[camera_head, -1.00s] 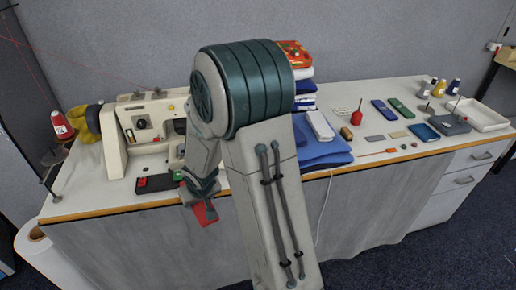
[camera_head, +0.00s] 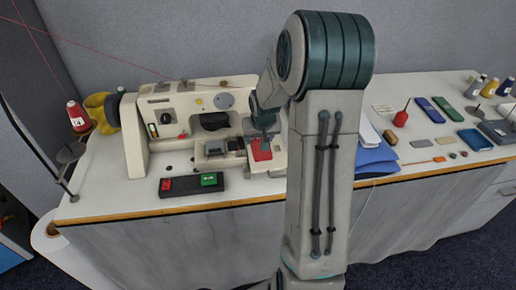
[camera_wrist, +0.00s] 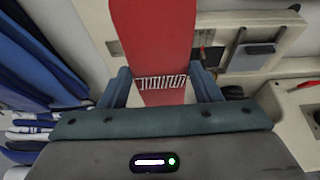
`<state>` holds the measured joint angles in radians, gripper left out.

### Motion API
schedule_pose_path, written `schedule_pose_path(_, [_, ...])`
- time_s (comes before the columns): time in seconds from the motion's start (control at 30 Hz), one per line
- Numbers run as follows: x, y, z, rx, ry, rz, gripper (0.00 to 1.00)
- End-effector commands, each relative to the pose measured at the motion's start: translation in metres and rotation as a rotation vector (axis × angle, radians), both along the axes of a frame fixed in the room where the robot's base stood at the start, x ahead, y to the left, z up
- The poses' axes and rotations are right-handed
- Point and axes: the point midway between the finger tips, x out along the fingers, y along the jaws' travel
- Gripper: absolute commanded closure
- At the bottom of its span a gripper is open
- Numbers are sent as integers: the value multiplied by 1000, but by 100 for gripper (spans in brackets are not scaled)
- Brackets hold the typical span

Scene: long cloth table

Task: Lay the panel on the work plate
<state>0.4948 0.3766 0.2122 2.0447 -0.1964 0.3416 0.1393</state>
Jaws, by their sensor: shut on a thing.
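The red panel (camera_wrist: 152,40) hangs from my gripper (camera_wrist: 161,86). In the wrist view it passes between the two fingers, with a row of white marks across it. In the head view the panel (camera_head: 262,150) shows below my gripper (camera_head: 264,122), at the right end of the cream sewing machine (camera_head: 135,140). A small grey plate (camera_head: 215,148) lies on the machine's bed, left of the panel; I take it for the work plate. The head view does not settle whether the panel touches the machine. My arm hides part of the machine's right side.
A control box (camera_head: 180,187) with red and green buttons lies in front of the machine. A red thread cone (camera_head: 78,116) stands at left. Blue folded cloth (camera_head: 374,160) lies right of my arm, with small tools beyond. Red thread runs overhead at left.

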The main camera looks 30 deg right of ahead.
Motion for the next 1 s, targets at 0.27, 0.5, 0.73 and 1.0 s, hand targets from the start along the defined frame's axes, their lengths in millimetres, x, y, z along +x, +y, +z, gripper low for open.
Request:
schedule_pose_path(0.27, [-1, -2, -28, 0, 0, -4, 66])
schedule_pose_path(0.5, [0, 0, -58, -1, 0, 0, 66])
schedule_pose_path(0.73, [0, 0, -58, -1, -2, 0, 66])
schedule_pose_path(1.0, [0, 0, -60, -1, -2, 0, 21])
